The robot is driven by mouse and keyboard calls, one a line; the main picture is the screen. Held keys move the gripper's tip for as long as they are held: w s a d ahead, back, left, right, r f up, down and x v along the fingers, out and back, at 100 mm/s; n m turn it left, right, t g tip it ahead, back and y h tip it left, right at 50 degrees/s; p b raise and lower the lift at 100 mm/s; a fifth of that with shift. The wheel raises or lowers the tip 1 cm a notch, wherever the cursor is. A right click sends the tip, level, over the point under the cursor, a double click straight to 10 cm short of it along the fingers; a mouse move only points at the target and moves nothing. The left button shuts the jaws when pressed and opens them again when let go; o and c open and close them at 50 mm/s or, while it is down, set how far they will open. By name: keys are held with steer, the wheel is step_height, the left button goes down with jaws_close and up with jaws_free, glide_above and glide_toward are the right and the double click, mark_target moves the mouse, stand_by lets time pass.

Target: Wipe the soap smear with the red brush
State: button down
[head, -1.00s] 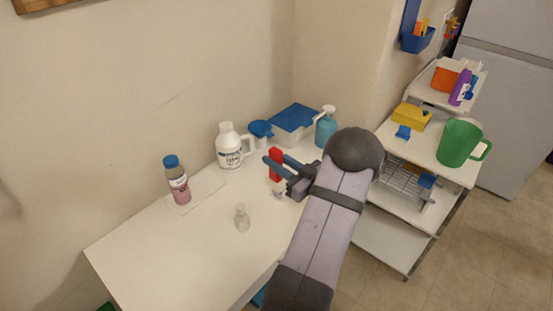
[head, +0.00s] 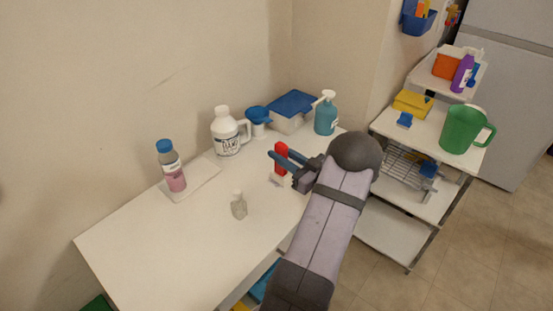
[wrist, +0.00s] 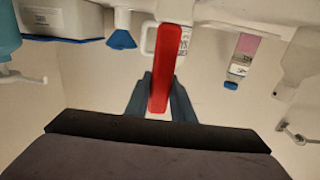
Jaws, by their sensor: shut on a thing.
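The red brush (head: 281,158) is upright between the fingers of my gripper (head: 279,162), above the right part of the white table. In the wrist view the red brush (wrist: 164,65) runs up the middle, between the two blue-grey fingers of my gripper (wrist: 160,98). My gripper is shut on it. A small pale patch (head: 277,181) shows just below the brush; I cannot tell whether it is the brush's lower end or the soap smear. I cannot make out the smear for sure, and my arm hides part of the table.
On the white table (head: 150,250) stand a small clear bottle (head: 239,206), a pink bottle (head: 171,168), a white jug (head: 226,134), a blue-lidded box (head: 291,112) and a teal pump bottle (head: 325,115). A cart with a green pitcher (head: 462,130) stands right. The front left tabletop is clear.

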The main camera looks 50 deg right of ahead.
steer(key=d, duration=0.2)
steer(key=w+d+b, duration=0.1)
steer(key=d, duration=0.1)
steer(key=shift+w, duration=0.15)
steer(key=a+p, duration=0.2)
steer(key=a, duration=0.6)
step_height(320, 180, up, 8)
steer(key=p, duration=0.5)
steer(key=shift+d+p, duration=0.3)
steer(key=shift+p, duration=0.1)
stand_by(1.4)
stand_by(0.8)
